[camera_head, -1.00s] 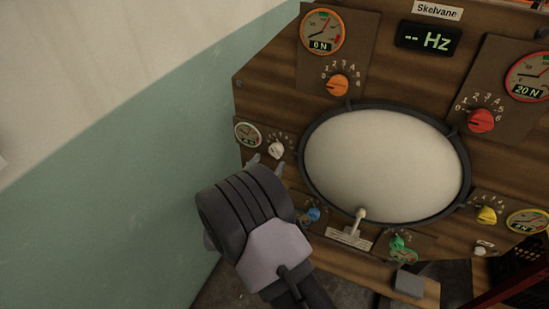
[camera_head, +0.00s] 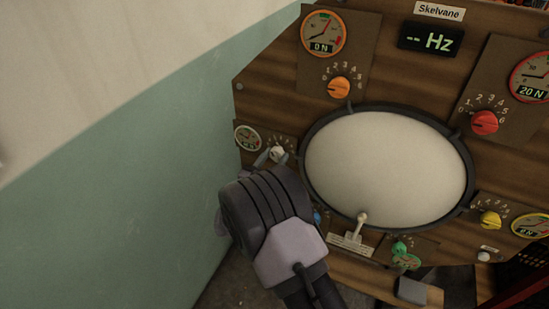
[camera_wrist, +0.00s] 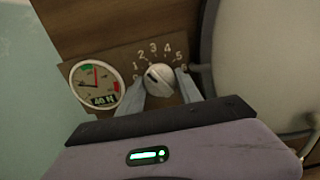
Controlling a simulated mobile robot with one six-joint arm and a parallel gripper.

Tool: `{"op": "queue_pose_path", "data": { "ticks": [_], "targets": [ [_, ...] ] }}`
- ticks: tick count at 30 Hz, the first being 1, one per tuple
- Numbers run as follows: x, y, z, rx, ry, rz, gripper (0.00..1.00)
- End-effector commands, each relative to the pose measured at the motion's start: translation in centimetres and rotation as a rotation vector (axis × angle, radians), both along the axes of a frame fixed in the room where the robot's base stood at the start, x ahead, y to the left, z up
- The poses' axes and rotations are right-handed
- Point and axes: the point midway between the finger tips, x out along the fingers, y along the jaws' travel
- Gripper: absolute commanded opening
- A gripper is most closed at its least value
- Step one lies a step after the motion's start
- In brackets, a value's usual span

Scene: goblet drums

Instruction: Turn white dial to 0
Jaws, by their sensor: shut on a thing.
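The white dial (camera_head: 278,152) is on a small panel at the left of the wooden cabinet. It also shows in the wrist view (camera_wrist: 159,76), with numbers from 0 to 6 in an arc around it. Its dark mark points up and left, towards the low numbers; the exact number is hard to tell. A finger of my gripper (camera_wrist: 161,88) lies on each side of the dial, and the jaws are shut on it. My gripper (camera_head: 275,156) comes from below in the head view. The gauge (camera_wrist: 96,84) left of the dial seems to read 40 N.
A large pale drumhead (camera_head: 387,168) with a dark rim is close on the right. The orange dial (camera_head: 340,88) is above, the blue dial (camera_head: 316,217) below, partly hidden by my arm. A green and cream wall (camera_head: 130,200) stands at the left.

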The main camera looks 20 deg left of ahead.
Motion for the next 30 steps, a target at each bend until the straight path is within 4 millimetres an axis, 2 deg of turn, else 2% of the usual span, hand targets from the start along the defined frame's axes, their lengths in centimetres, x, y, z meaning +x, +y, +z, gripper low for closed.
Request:
{"op": "queue_pose_path", "data": {
  "ticks": [11, 30],
  "targets": [
    [-0.04, -0.07, -0.06, -0.138, 0.012, -0.001, 0.01],
    [-0.06, -0.20, -0.02, -0.719, 0.058, 0.000, 0.01]
  ]
}}
